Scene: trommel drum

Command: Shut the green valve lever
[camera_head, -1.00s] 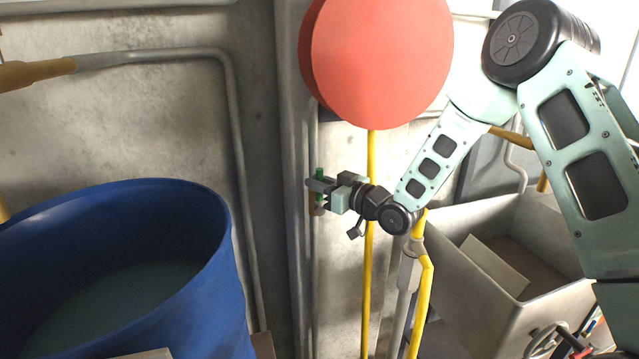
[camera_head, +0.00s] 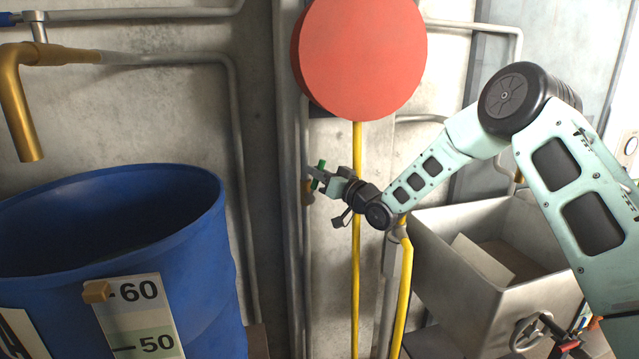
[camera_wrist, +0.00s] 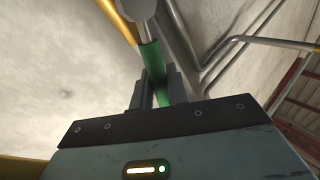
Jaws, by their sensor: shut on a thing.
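The green valve lever (camera_head: 320,166) is on a thin vertical pipe against the concrete wall, left of the yellow pipe. It leans slightly to the right at its top. My gripper (camera_head: 319,179) reaches it from the right, its jaws closed around it, and partly hides it. In the wrist view the green lever (camera_wrist: 152,60) runs down between the two dark fingers of my gripper (camera_wrist: 156,88), which are shut on it. A brass-coloured valve part (camera_head: 307,193) shows just below the jaws. How far the valve is turned is not clear.
A large blue barrel (camera_head: 205,260) with a scale plate stands at left, under a brass spout (camera_head: 22,115). A red disc (camera_head: 360,60) hangs above my gripper. A yellow pipe (camera_head: 356,270) runs close to my wrist. A grey metal bin (camera_head: 450,265) is at right.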

